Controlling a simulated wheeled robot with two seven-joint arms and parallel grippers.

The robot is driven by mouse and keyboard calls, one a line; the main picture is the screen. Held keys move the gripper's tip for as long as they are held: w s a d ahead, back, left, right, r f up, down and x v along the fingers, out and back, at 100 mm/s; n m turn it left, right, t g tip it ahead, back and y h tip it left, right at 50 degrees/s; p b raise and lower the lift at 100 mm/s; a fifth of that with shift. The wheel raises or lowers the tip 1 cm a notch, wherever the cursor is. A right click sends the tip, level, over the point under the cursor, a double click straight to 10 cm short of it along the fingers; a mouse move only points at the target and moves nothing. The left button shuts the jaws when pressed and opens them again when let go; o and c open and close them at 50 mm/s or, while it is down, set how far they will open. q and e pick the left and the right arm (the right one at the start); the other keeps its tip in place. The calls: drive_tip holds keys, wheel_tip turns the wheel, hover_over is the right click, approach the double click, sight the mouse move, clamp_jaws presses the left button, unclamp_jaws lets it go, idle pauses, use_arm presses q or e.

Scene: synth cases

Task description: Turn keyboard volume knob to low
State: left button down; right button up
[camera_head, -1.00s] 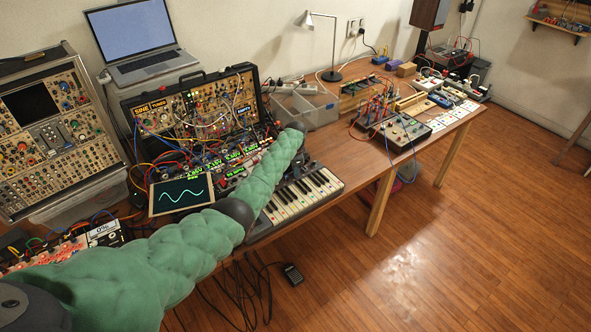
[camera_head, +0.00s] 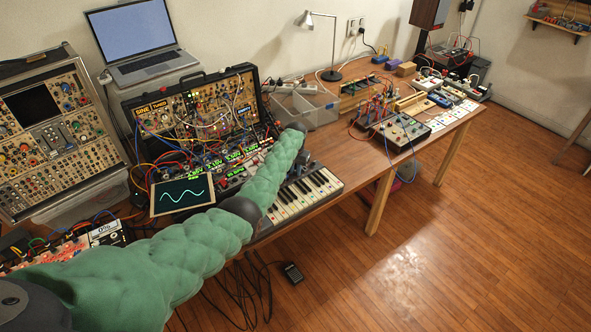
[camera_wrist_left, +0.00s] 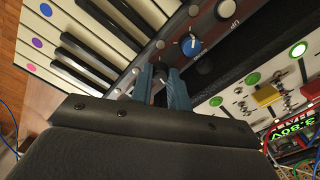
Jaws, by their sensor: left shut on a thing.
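The keyboard (camera_head: 314,192) lies along the table's front edge in the head view, partly hidden by my green left arm. Its keys (camera_wrist_left: 75,40) show in the left wrist view, with coloured dots on several of them. My left gripper (camera_wrist_left: 164,80) has its blue fingers closed around a small dark knob (camera_wrist_left: 161,68) on the keyboard's control strip. The fingers hide most of this knob, so its pointer and labels cannot be read. A blue knob with a white mark (camera_wrist_left: 190,45) stands just beyond it, apart from the fingers. My right gripper is not in view.
A modular synth case (camera_head: 196,112) with patch cables stands behind the keyboard. A small screen with a wave (camera_head: 181,194) is left of my forearm. A black mixer box (camera_head: 402,132) stands to the right, with bare table (camera_head: 345,158) between.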

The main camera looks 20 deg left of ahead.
use_arm(q)
drive_tip(key=n, duration=0.5)
drive_tip(key=shift+r+n, duration=0.1)
drive_tip(key=shift+n, duration=0.2)
drive_tip(key=n, duration=0.2)
drive_tip(key=shift+n, duration=0.4)
drive_tip(key=n, duration=1)
drive_tip(key=shift+n, duration=0.4)
drive_tip(key=n+b, duration=0.1)
drive_tip(key=n, duration=0.3)
drive_tip(key=shift+n, duration=0.7)
drive_tip(key=shift+n+b, duration=0.35)
drive_tip(key=shift+n, duration=0.15)
drive_tip(key=n+b, duration=0.1)
drive_tip(key=n, duration=0.2)
drive_tip(key=shift+n, duration=0.7)
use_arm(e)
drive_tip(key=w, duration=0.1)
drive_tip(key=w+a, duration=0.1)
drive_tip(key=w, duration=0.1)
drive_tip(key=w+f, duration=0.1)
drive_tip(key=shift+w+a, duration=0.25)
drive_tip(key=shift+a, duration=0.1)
